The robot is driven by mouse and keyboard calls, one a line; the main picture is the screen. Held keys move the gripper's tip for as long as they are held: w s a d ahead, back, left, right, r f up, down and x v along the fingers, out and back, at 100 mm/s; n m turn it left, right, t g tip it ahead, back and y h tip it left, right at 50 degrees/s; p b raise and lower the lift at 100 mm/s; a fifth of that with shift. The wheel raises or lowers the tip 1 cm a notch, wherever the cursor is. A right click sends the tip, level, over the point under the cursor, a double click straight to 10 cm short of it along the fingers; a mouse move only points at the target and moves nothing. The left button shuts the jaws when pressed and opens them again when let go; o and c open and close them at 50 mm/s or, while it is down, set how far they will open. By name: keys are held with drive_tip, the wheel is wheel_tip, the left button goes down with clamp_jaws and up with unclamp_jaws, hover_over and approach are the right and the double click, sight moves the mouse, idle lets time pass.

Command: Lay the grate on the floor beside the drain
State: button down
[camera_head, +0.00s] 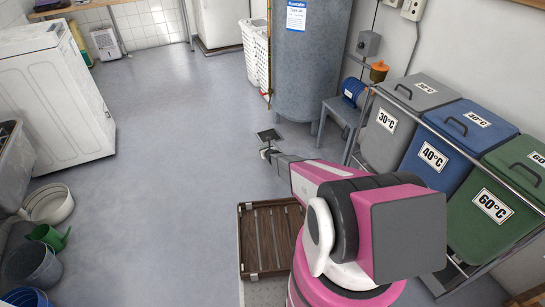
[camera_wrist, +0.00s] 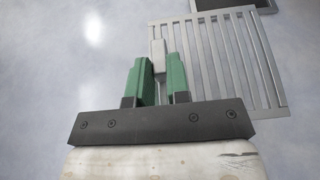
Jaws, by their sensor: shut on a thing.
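The grate (camera_wrist: 262,62) is a grey metal square of parallel bars, seen at the upper right of the wrist view. My gripper (camera_wrist: 158,68) has green fingers shut on a pale grey block at the grate's left edge. I cannot tell whether the grate touches the floor or hangs just above it. The drain (camera_wrist: 235,3) is a dark opening with a pale frame, just beyond the grate at the top edge. In the head view the drain (camera_head: 268,135) is a small dark square past my gripper (camera_head: 266,152); my arm partly hides the grate there.
A grey tank (camera_head: 308,70) and a low stool (camera_head: 342,112) stand near the drain. Labelled bins (camera_head: 410,105) line the right side. A brown slatted tray (camera_head: 268,240) is beside my arm. Open floor (camera_head: 170,150) lies left of the drain, towards a white washer (camera_head: 55,105).

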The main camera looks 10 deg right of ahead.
drive_tip(key=w+d+f, duration=0.1)
drive_tip(key=d, duration=0.1)
drive_tip(key=w+d+f, duration=0.1)
drive_tip(key=d+f, duration=0.1)
drive_tip(key=w+d+f, duration=0.1)
drive_tip(key=d, duration=0.1)
drive_tip(key=shift+w+d+f, duration=0.15)
drive_tip(key=shift+f, duration=1.95)
drive_tip(key=shift+f, duration=0.15)
drive_tip(key=c, duration=1.1)
unclamp_jaws()
